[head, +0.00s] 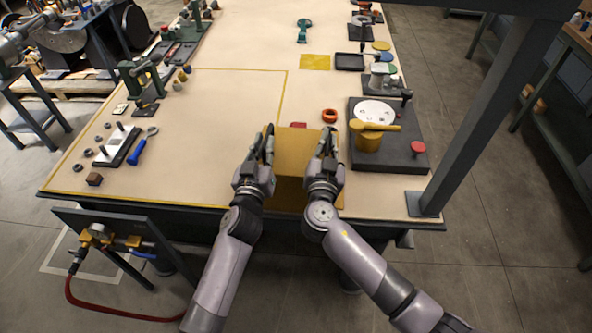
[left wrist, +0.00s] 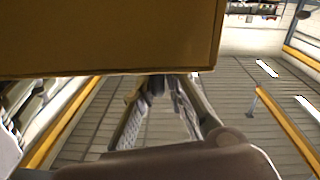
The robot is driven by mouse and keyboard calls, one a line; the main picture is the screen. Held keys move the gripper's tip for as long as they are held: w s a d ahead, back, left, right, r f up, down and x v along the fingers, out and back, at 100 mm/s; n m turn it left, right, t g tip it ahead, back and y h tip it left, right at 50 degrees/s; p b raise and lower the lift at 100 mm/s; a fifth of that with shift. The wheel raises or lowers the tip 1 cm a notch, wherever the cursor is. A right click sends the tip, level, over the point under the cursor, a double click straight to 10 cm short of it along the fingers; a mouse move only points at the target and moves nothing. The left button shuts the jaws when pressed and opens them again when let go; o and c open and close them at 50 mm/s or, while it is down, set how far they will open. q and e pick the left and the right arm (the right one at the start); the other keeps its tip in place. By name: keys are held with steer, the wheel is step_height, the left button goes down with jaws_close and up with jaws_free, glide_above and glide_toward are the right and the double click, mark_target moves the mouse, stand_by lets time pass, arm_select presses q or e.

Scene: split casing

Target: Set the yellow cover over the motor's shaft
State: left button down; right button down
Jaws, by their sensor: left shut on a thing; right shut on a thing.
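The yellow cover (head: 297,152) is a mustard, box-like piece held between my two grippers at the table's front edge. My left gripper (head: 267,145) is shut on its left side and my right gripper (head: 327,145) on its right side. In the left wrist view the cover (left wrist: 110,35) fills the upper left as a flat brown-yellow panel, with the left gripper's fingers (left wrist: 162,88) at its lower edge. I cannot make out a motor shaft for certain. A dark base (head: 390,158) to the right carries a white disc (head: 374,111) and a yellow cylinder with a bar (head: 368,141).
A red piece (head: 298,125) shows just behind the cover, and an orange ring (head: 329,115) lies to its right. A red knob (head: 418,148) is on the dark base. A dark post (head: 490,100) rises at the right corner. The table's middle is mostly clear.

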steer(key=shift+a, duration=0.25)
